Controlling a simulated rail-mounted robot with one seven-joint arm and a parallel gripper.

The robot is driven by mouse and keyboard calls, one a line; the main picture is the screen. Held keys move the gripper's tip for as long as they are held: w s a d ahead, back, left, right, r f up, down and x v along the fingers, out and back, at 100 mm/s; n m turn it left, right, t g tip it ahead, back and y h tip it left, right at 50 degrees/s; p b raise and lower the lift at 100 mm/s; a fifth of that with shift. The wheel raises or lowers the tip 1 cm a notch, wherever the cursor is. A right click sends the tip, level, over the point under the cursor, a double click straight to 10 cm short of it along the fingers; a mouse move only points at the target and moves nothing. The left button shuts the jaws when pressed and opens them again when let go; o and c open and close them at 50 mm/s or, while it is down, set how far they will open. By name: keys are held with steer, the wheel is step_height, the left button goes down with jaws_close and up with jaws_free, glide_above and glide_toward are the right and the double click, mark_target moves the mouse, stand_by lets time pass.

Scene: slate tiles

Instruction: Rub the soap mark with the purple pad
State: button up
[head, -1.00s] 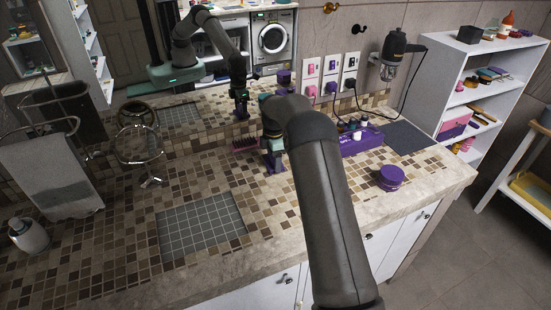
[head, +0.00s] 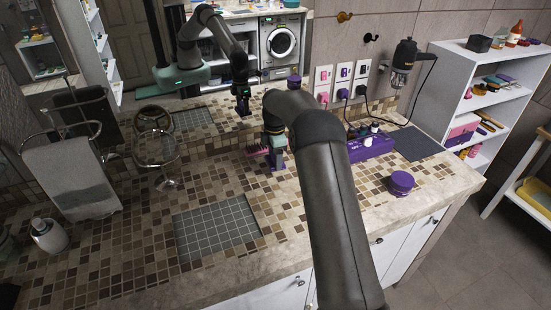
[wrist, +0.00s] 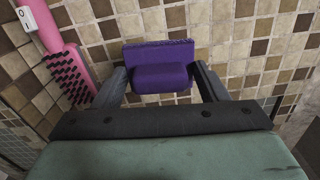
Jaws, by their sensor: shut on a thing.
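The purple pad (wrist: 163,72) is a block with a wider, flat purple edge along its far side. In the wrist view it sits between the two dark fingers of my gripper (wrist: 162,84), which is shut on it. In the head view my gripper (head: 277,160) is low over the tiled counter, with the purple pad (head: 278,162) at its tip. I cannot tell whether the pad touches the tiles. I cannot make out the soap mark in either view.
A pink brush (wrist: 66,58) with dark bristles lies left of the pad. A mirror at the back reflects my arm.

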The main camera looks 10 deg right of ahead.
steer(key=shift+r+p, duration=0.65)
steer(key=shift+r, duration=0.8)
